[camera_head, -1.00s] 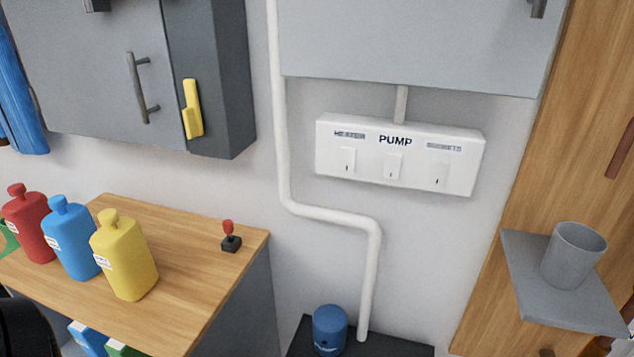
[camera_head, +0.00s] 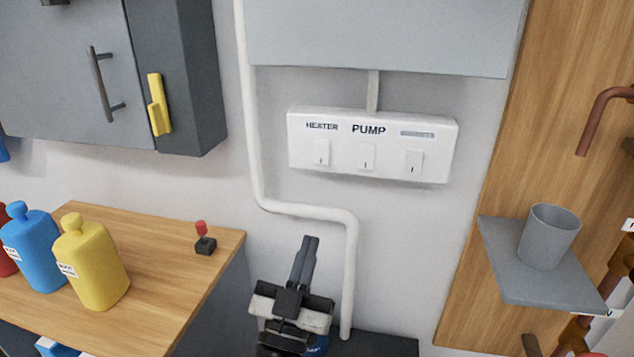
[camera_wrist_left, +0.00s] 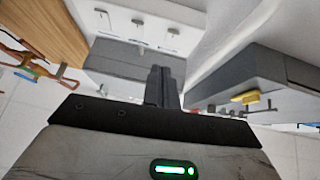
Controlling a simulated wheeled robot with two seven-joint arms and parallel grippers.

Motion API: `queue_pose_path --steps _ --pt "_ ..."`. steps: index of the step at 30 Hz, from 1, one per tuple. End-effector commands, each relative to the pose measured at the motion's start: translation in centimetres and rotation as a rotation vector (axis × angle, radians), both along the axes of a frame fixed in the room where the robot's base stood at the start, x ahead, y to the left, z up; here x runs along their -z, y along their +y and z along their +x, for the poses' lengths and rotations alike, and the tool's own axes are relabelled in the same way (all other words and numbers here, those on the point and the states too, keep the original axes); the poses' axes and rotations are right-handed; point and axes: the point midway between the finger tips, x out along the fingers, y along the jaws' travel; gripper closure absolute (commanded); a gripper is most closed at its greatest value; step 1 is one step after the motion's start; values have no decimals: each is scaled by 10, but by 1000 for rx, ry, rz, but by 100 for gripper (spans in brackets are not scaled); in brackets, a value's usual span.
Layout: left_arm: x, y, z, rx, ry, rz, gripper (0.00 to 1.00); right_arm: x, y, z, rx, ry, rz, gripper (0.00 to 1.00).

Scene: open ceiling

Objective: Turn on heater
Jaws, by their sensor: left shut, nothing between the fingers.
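A white switch panel (camera_head: 372,174) is on the wall under a grey cabinet, with HEATER and PUMP labels and a third label too small to read. The heater switch (camera_head: 321,153) is the left of its three white rocker switches. My left gripper (camera_head: 311,240) is shut and empty, pointing up from below the panel, apart from it. In the left wrist view, its fingers (camera_wrist_left: 164,72) are together, and the panel's switches show beyond them near the top. My right gripper is not in view.
A white pipe (camera_head: 352,262) runs down the wall just right of my left gripper. A wooden counter (camera_head: 165,270) at left bears bottles and a small red-topped lever (camera_head: 205,240). A grey shelf (camera_head: 510,283) with a grey cup (camera_head: 549,237) is at right.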

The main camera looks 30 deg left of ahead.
Motion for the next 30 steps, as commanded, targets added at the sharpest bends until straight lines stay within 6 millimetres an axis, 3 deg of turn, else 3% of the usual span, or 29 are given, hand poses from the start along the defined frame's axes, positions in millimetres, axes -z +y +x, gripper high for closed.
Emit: queue_pose_path --steps 4,17,30 --pt "-13 12 -3 -68 -77 -11 100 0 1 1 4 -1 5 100" --pt "-20 14 3 -69 -82 -10 100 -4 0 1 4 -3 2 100" --pt "-76 30 69 -68 -83 -10 100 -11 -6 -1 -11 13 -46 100"
